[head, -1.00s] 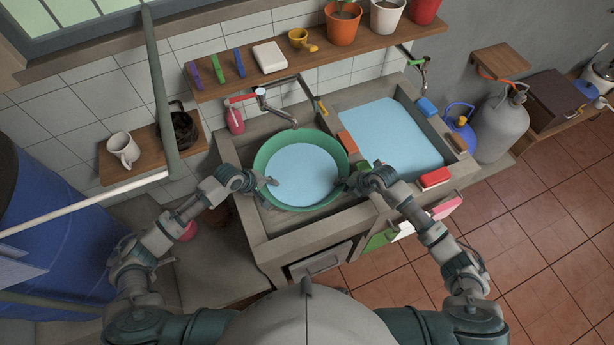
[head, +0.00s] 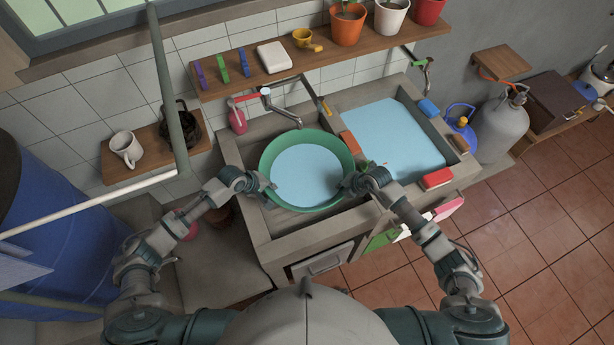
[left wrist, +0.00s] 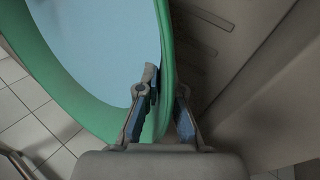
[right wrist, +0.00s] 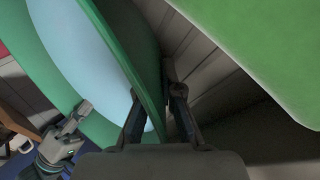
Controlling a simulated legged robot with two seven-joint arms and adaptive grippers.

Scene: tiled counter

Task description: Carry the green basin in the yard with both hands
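The green basin (head: 350,160) sits in the left bay of the stone sink, with pale blue water inside, and looks roughly level. My left gripper (head: 268,186) is at its left rim. In the left wrist view my left fingers (left wrist: 166,92) straddle the green rim (left wrist: 166,50), one inside and one outside, closed against it. My right gripper (head: 349,184) is at the right front rim. In the right wrist view my right fingers (right wrist: 153,95) likewise pinch the basin wall (right wrist: 140,60). The basin's underside is hidden.
The sink's right bay (head: 400,140) holds water. Taps (head: 268,98) stand behind the basin. A shelf (head: 330,57) with pots runs above. A red block (head: 436,179) lies on the front ledge. A blue barrel (head: 50,220) stands left. Tiled floor (head: 540,240) is clear at the right.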

